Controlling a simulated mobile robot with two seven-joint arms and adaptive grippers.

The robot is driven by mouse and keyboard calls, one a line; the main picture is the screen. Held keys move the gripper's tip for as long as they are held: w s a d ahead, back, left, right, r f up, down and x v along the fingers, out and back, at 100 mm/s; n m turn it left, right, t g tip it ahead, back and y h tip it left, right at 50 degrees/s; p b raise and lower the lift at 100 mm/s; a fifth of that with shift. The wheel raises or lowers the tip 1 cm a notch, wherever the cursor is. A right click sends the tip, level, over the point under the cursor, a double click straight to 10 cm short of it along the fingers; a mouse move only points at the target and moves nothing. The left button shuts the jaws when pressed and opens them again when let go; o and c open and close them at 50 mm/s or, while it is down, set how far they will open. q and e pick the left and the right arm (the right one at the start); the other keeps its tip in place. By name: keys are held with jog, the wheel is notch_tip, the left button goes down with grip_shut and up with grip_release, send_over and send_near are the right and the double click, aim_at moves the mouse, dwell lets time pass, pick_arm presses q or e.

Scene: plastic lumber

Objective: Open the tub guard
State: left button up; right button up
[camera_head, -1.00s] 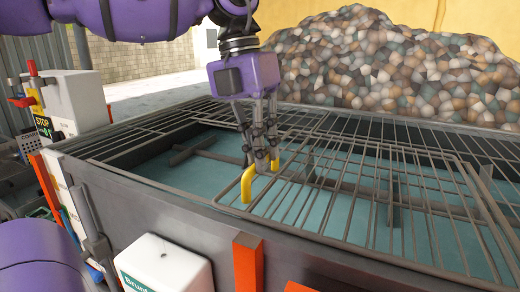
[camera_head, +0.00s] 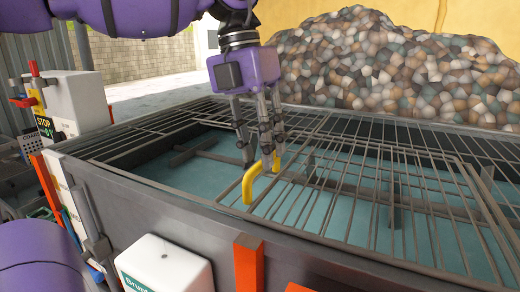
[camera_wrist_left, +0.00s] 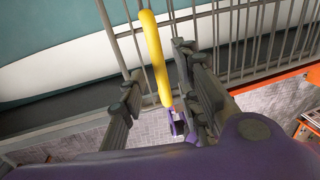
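The tub guard (camera_head: 345,200) is a grey wire grid lying flat over the tub (camera_head: 375,225), which has a teal inside. Its yellow handle (camera_head: 248,186) stands up at the guard's near left part. My left gripper (camera_head: 259,160) points down at the handle, its fingers at the handle's upper part. In the left wrist view the yellow handle (camera_wrist_left: 155,50) runs between the two spread fingers of the left gripper (camera_wrist_left: 160,68), which look open around it. Contact is unclear.
The tub's dark front wall (camera_head: 170,205) carries an orange post (camera_head: 248,262) and a white box (camera_head: 165,265). A white control box (camera_head: 75,103) with a stop sign stands at the left. A heap of multicoloured pieces (camera_head: 390,70) lies behind the tub.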

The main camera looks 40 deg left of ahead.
pick_arm(q)
notch_tip(320, 180, up, 11)
jog(key=a, duration=0.2)
jog(key=shift+s, duration=0.3)
jog(key=shift+f, duration=0.1)
